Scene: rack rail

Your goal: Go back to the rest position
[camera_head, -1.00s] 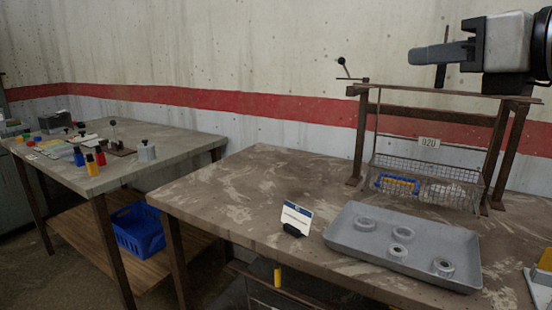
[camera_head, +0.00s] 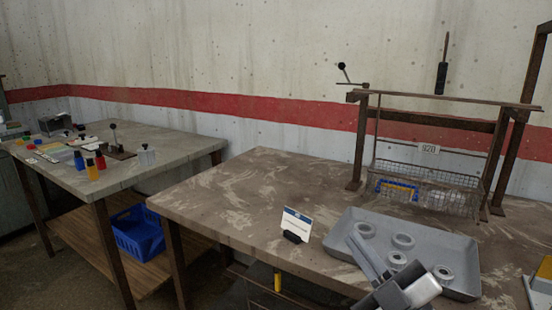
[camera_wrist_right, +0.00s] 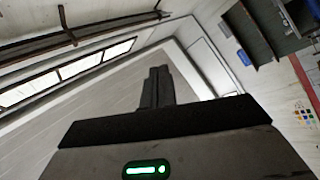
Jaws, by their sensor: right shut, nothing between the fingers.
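My right gripper (camera_head: 356,243) is low at the front of the brown table, over the left front part of the grey tray. Its fingers are together with nothing between them, pointing up and left in the head view. In the right wrist view the shut fingers (camera_wrist_right: 158,80) show against the pale wall and ceiling, touching no object. My left gripper is not in view.
The grey tray (camera_head: 462,258) holds several round rings. Behind it stand a rusty rail frame (camera_head: 358,145) and a wire basket (camera_head: 455,192) labelled 020. A dark tool (camera_head: 442,75) is upright above the rail. A card (camera_head: 296,222) stands left of the tray. The table's left part is clear.

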